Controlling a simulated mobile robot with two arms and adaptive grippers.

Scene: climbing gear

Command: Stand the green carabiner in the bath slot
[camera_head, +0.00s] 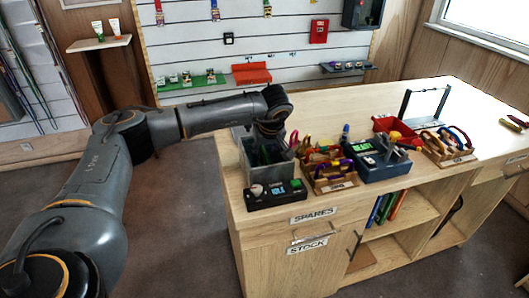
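My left arm reaches in from the left, and my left gripper (275,146) points down over the far right side of a grey, open-topped bath (255,178) near the counter's left end. Its fingers are small and dark here, so I cannot tell if they are open or shut. Something green (264,156) shows inside the bath, close to the gripper. I cannot tell whether it is the green carabiner, or whether the gripper touches it. The bath has a dark front unit (277,195) with a lit display and a green button. My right gripper is out of view.
Right of the bath are a wooden crate (337,186) of colourful gear, a blue-grey device (382,168) with a green display, a red tray (385,124) and another wooden crate (457,158) with carabiners. A dark stand (405,103) is behind.

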